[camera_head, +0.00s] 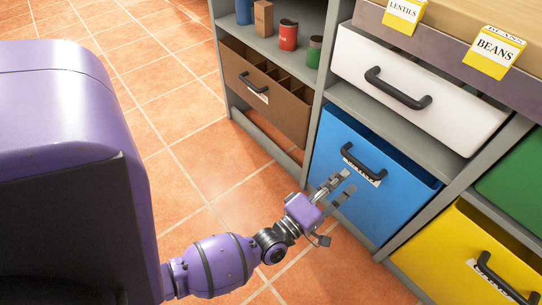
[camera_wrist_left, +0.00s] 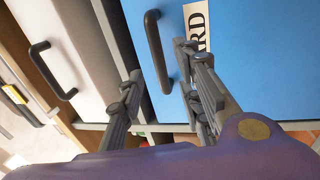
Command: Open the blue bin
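The blue bin (camera_head: 345,205) sits in a lower compartment of the grey shelf unit. It has a dark bar handle (camera_head: 364,165) with a white label just below, partly hidden by my fingers. My left gripper (camera_head: 345,182) is in front of the bin, close to the handle. In the left wrist view, my left gripper (camera_wrist_left: 160,62) has its fingers apart, one on each side of the blue bin's handle (camera_wrist_left: 156,45). Whether the fingers touch the handle is not clear. My right gripper is not in view.
A white bin (camera_head: 425,90) is above the blue one, a brown divided bin (camera_head: 285,105) at left, a yellow bin (camera_head: 450,250) at lower right and a green bin (camera_head: 518,180) at right. Cans stand on the upper left shelf. The tiled floor (camera_head: 195,130) in front is clear.

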